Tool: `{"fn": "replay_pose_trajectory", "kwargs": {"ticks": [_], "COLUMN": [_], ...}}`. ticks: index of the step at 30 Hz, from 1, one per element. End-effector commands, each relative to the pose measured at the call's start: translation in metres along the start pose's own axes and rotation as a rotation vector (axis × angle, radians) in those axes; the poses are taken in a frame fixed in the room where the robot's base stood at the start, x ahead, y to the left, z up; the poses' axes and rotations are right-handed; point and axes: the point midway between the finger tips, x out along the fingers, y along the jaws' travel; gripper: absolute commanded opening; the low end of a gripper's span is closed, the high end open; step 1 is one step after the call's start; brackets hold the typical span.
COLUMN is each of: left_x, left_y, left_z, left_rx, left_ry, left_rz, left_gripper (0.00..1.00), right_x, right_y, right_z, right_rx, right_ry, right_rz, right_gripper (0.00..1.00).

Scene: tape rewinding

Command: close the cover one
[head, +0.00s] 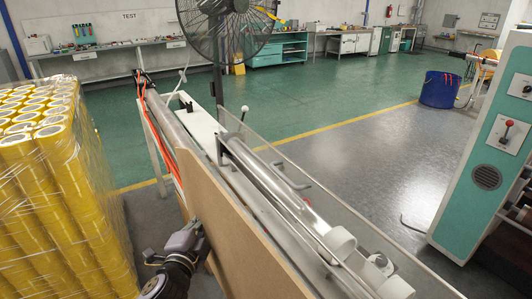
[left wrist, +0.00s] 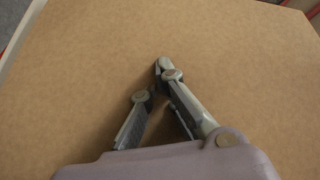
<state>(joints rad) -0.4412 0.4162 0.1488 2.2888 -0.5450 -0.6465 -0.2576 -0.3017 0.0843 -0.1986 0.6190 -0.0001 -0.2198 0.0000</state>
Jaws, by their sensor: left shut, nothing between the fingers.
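A clear, see-through cover (head: 345,222) with a thin frame runs along the right side of the long rewinding machine (head: 205,135). A bent handle (head: 292,176) is on it. I cannot tell for sure how far the cover is open. My left gripper (head: 199,224) is low in the head view, beside the brown board on the machine's near-left side, away from the cover. In the left wrist view the left gripper (left wrist: 162,66) is shut and empty in front of the brown board, which fills the view. I cannot tell whether it touches the board. My right gripper is not in view.
The brown board (head: 222,218) stands between my left gripper and the machine's rollers (head: 275,185). Wrapped stacks of yellow tape rolls (head: 75,180) stand at the left. A fan (head: 225,25) stands behind, and a teal control cabinet (head: 485,150) at the right. Open floor lies beyond the machine.

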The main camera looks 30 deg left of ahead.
Motion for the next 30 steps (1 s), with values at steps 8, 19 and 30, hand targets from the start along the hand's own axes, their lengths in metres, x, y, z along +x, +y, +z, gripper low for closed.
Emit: {"fn": "replay_pose_trajectory", "kwargs": {"ticks": [8, 19, 30], "left_x": [0.018, 0.018, 0.033], "left_y": [-0.124, -0.129, -0.123], "left_z": [-0.075, -0.090, -0.096], "left_rx": [0.785, 1.757, 1.880], "left_ry": [0.439, 0.826, 0.875], "left_rz": [-0.465, -0.609, -0.588], "left_gripper": [0.00, 0.00, 0.00], "right_x": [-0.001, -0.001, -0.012], "right_y": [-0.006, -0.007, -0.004], "right_z": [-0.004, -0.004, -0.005], "right_rx": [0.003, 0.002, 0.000], "right_ry": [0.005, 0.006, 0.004], "right_rz": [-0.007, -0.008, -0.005], "right_gripper": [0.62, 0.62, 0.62]}}
